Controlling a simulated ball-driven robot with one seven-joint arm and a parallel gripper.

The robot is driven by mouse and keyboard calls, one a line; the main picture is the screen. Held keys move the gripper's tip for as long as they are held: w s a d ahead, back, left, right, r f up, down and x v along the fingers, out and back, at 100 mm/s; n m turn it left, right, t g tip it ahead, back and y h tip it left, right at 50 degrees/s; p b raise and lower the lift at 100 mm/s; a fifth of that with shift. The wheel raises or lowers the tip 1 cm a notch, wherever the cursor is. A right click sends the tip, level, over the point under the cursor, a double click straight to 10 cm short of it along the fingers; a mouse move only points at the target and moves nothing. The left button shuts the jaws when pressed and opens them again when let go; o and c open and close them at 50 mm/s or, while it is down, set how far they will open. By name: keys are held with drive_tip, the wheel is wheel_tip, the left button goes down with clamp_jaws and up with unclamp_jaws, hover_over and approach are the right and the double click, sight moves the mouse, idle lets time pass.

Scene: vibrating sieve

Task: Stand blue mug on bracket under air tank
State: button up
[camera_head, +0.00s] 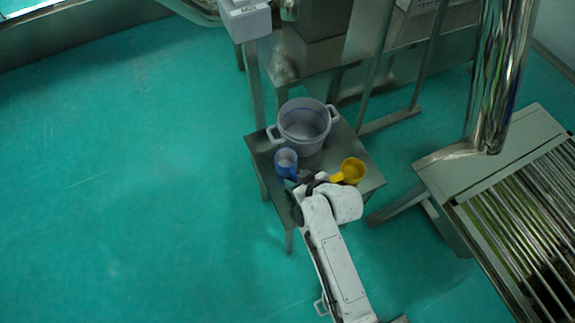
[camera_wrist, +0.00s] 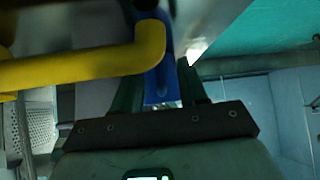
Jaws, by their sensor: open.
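The blue mug (camera_head: 286,160) stands on a small metal table (camera_head: 262,150), at its left side in the head view. My gripper is at the near side of the mug there, mostly hidden behind my white arm. In the wrist view, my open gripper (camera_wrist: 157,76) has a dark finger on each side of a blue part of the mug (camera_wrist: 158,88). I cannot tell whether either finger touches it. I cannot make out the bracket or the air tank for certain.
A yellow mug (camera_head: 352,171) stands right of my gripper; its yellow part (camera_wrist: 90,65) crosses the wrist view closely. A grey two-handled pot (camera_head: 304,142) stands behind both mugs. Metal frames lie behind, and a slatted machine (camera_head: 530,215) at right. Green floor at left is clear.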

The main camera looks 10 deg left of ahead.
drive_tip(key=shift+w+a+f, duration=0.25)
drive_tip(key=shift+f, duration=0.1)
drive_tip(key=shift+c, duration=0.3)
clamp_jaws()
